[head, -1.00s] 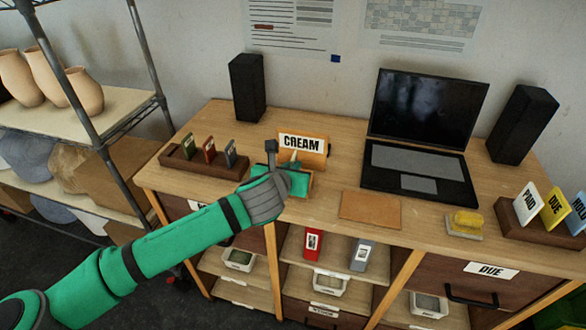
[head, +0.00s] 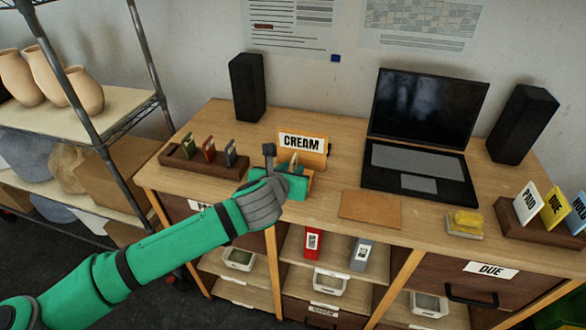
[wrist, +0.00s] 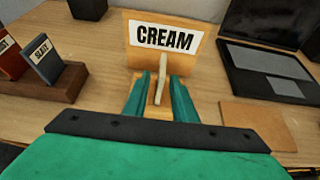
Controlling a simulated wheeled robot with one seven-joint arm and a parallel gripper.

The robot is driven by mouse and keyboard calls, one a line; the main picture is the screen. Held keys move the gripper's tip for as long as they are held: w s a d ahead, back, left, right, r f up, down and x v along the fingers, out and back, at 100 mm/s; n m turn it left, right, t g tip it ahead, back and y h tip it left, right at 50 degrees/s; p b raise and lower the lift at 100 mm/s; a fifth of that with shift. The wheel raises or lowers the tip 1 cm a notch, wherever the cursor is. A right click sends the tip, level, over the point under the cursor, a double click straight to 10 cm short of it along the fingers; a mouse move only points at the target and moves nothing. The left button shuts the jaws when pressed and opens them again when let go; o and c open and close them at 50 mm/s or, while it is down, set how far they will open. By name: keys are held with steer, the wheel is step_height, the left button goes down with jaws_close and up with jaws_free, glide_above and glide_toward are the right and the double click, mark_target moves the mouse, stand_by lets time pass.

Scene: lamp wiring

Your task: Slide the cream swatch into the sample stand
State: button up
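The sample stand (head: 316,159) is a light wooden stand with a back board labelled CREAM. It stands on the desk, and in the wrist view its board (wrist: 138,59) faces me. The cream swatch (wrist: 162,75) shows edge-on as a thin pale upright strip in front of the board. In the head view the swatch (head: 295,160) is partly hidden by my gripper. My gripper (wrist: 160,92) has its green fingers on both sides of the swatch, with a visible gap on each side. Whether the swatch is fully seated cannot be told; its lower end is hidden.
A dark wooden rack (head: 190,168) with several swatches is left of the stand. A laptop (head: 425,140), a tan pad (head: 370,210) and a yellow sponge (head: 466,222) lie to the right. A speaker (head: 247,87) stands behind. A card holder (head: 538,225) is at far right.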

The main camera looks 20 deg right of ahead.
steer(key=v, duration=1)
steer(key=s+d+r+n+h, duration=0.4)
steer(key=d+r+h, duration=0.3)
steer(key=d+r, duration=0.4)
steer(key=s+a+r+n+t+h, duration=0.1)
steer(key=a+r+n+t+h, duration=0.25)
steer(key=r+n+t, duration=0.6)
steer(key=s+a+f+n+t+y, duration=0.15)
steer(key=a+f+n+y, duration=0.3)
steer(key=f+n, duration=0.45)
steer(key=s+a+f+n+g+y, duration=0.1)
steer(key=s+a+f+n+y, duration=0.25)
steer(key=f+n+y, duration=0.45)
steer(key=s+a+f+n+t+y, duration=0.1)
steer(key=a+f+n+y, duration=0.35)
steer(key=f+n, duration=0.6)
steer(key=s+a+f+n+g, duration=0.1)
steer(key=s+a+f+g, duration=0.2)
steer(key=s+f, duration=0.6)
steer(key=s+a+f+g, duration=0.3)
steer(key=s+a+f, duration=0.3)
steer(key=s+f, duration=0.4)
steer(key=s, duration=0.6)
steer(key=shift+s+n, duration=0.4)
